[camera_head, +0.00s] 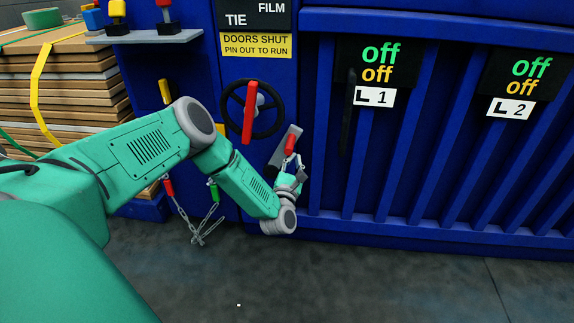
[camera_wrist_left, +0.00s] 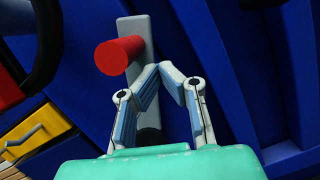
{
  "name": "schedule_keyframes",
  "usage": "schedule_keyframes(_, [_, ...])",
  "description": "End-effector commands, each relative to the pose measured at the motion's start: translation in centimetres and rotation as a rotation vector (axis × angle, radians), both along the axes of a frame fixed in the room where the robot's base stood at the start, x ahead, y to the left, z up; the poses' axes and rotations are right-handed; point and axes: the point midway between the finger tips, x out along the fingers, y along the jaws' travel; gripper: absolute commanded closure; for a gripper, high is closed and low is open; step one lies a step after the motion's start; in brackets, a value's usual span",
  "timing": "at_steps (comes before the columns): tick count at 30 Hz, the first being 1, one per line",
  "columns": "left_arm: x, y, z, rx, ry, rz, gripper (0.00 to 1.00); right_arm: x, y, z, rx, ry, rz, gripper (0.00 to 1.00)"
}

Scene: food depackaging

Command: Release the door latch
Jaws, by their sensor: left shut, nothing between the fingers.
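The door latch is a grey bar (camera_head: 294,133) with a red knob (camera_head: 290,144), tilted on the blue machine front, right of the handwheel. In the left wrist view the red knob (camera_wrist_left: 118,56) sticks out from the grey bar (camera_wrist_left: 138,38). My left gripper (camera_head: 297,161) is just below the knob in the head view. In the left wrist view the gripper (camera_wrist_left: 166,68) is shut and empty, with its fingertips in front of the bar, right of the knob. Whether they touch the latch I cannot tell. My right gripper is not in view.
A black handwheel (camera_head: 232,108) with a red handle (camera_head: 249,112) sits left of the latch. Chains (camera_head: 197,232) with red and green ends hang below. Blue ribbed doors (camera_head: 420,150) stand right. Flattened cardboard (camera_head: 60,95) is stacked left. The floor (camera_head: 380,280) in front is clear.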

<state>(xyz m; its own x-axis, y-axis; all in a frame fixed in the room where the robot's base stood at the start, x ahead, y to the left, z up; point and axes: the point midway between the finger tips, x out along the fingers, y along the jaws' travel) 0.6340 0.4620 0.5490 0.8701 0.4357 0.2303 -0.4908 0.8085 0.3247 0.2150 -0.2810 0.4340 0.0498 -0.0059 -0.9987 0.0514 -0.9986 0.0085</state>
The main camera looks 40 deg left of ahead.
Motion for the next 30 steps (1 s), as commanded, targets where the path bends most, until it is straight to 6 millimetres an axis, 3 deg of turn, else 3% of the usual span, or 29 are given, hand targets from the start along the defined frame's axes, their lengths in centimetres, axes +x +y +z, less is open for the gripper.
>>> schedule_keyframes(1, [0.2,-0.2,-1.4,-0.001,0.005,0.0,1.0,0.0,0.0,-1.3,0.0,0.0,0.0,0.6])
schedule_keyframes(3, [0.4,-0.5,-2.4,-0.004,0.013,0.0,1.0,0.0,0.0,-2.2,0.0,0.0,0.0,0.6])
schedule_keyframes(7, [-1.9,-2.1,-2.4,-0.007,0.022,-0.001,1.0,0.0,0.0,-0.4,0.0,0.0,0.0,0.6])
schedule_keyframes(15, [-5.9,-5.3,-3.6,-0.005,0.024,0.001,1.0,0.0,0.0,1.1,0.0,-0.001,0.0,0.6])
schedule_keyframes(21, [-7.2,-6.3,-4.1,-0.003,0.022,0.003,1.0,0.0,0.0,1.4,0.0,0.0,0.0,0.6])
schedule_keyframes(30, [-7.4,-6.4,-4.2,-0.005,0.022,0.003,1.0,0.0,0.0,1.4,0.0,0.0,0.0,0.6])
